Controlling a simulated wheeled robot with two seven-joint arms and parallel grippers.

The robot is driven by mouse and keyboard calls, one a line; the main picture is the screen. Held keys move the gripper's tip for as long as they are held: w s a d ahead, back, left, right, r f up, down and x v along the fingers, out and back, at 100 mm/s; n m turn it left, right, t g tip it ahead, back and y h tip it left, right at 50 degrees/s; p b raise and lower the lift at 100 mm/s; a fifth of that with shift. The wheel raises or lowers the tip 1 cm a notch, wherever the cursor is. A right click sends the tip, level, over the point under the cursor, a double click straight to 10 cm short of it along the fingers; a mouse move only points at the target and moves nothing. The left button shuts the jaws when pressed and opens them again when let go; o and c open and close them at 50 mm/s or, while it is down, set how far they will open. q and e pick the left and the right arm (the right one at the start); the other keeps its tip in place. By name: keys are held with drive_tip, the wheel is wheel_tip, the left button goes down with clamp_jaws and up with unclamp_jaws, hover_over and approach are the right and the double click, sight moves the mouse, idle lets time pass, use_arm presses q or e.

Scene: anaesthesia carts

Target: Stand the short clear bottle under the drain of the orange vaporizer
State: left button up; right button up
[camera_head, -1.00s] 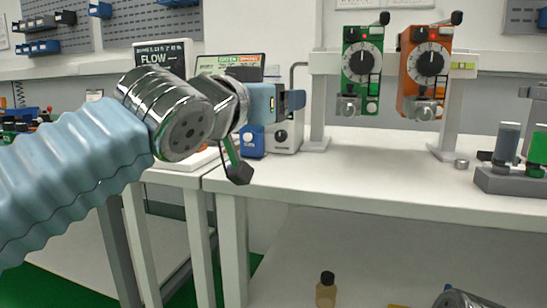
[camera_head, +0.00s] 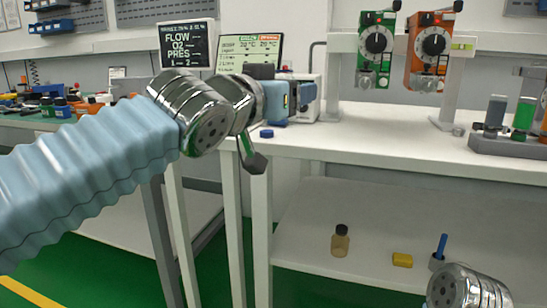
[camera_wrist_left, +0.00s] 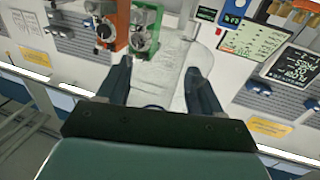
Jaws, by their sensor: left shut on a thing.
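The orange vaporizer (camera_head: 428,52) hangs on the rail above the right part of the bench, right of the green vaporizer (camera_head: 375,48). Both also show at the top of the left wrist view, the orange one (camera_wrist_left: 115,22) left of the green one (camera_wrist_left: 144,30). My left gripper (camera_head: 305,93) is left of both vaporizers in the head view. In the left wrist view its fingers (camera_wrist_left: 160,88) are shut on the clear bottle (camera_wrist_left: 172,68). The bottle cannot be made out in the head view. My right gripper is not in view; only a chrome part of that arm shows.
The white bench top (camera_head: 390,133) is clear below the vaporizers. A grey block with coloured cylinders (camera_head: 508,147) stands at its right. A small blue disc (camera_head: 267,133) lies near the bench's left end. A brown bottle (camera_head: 340,241) and a yellow block (camera_head: 402,260) are on the lower shelf.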

use_arm(q)
drive_tip(key=w+a+f+y+p, duration=0.1)
drive_tip(key=w+f, duration=0.3)
drive_tip(key=f, duration=0.4)
drive_tip(key=w+a+f+n+p, duration=0.15)
drive_tip(key=w+f, duration=0.25)
drive_tip(key=f, duration=0.4)
drive_tip(key=w+a+f+m+y+p, duration=0.15)
drive_tip(key=w+f, duration=0.25)
drive_tip(key=f, duration=0.4)
drive_tip(key=s+a+f+n+t+y+p, duration=0.3)
drive_tip(key=a+f+n+y, duration=0.35)
drive_tip(key=a+f, duration=1.05)
drive_tip(key=s+a+f, duration=0.1)
drive_tip(key=s+f, duration=0.5)
drive_tip(key=f, duration=0.5)
drive_tip(key=shift+s+a+f+y, duration=0.2)
drive_tip(key=shift+a+f+y, duration=0.1)
drive_tip(key=shift+d, duration=0.15)
